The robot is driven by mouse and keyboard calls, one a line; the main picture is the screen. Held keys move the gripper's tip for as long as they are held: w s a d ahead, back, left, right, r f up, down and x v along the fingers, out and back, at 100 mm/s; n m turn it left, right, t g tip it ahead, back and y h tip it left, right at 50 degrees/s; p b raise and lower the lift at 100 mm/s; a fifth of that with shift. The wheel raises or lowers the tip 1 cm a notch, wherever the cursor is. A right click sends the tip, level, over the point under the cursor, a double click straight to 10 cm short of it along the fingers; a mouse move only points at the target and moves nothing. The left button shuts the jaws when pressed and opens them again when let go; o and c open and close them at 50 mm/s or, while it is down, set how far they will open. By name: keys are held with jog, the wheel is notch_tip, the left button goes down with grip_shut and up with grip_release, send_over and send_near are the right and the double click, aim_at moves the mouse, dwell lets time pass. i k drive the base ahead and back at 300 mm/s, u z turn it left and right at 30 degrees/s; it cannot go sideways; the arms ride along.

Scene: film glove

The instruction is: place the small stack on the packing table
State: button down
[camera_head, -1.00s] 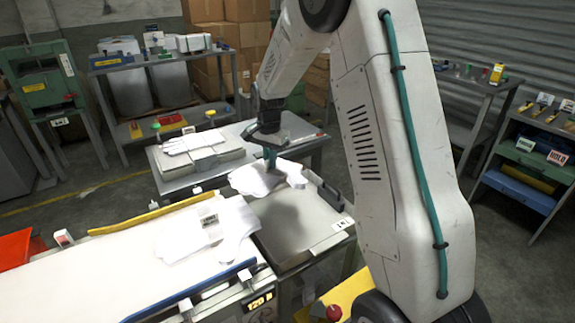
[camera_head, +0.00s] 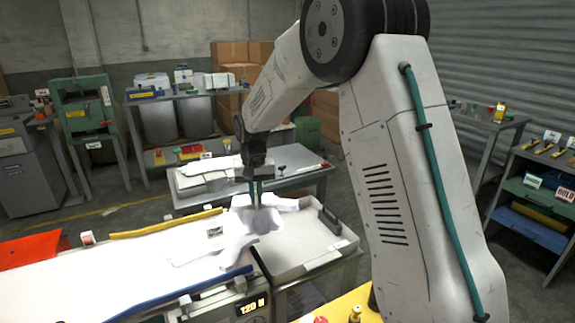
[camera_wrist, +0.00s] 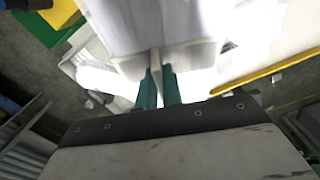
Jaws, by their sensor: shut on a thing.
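A small stack of white glove shapes (camera_head: 264,218) hangs from my gripper (camera_head: 256,203), which points down with its jaws shut on it. The stack appears over the place where the white conveyor (camera_head: 130,270) meets the grey tray (camera_head: 312,262); I cannot tell its height above them. In the wrist view my teal fingers (camera_wrist: 158,88) close on the white stack (camera_wrist: 150,62), which fills the upper middle. Another white glove pile (camera_head: 205,247) lies on the conveyor end, partly overlapped by the held stack. A grey table (camera_head: 300,172) stands behind, possibly the packing table.
A tray with white sheets (camera_head: 205,176) takes up the left of the grey table; its right part is largely clear. Yellow (camera_head: 165,224) and blue (camera_head: 180,294) rails edge the conveyor. Shelves (camera_head: 530,200) stand at right, cardboard boxes (camera_head: 236,75) behind.

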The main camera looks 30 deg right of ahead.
aim_at(282, 159)
jog(key=z, duration=2.9)
jog(key=i, duration=3.7)
jog(key=u, duration=2.95)
jog(key=i, duration=1.1)
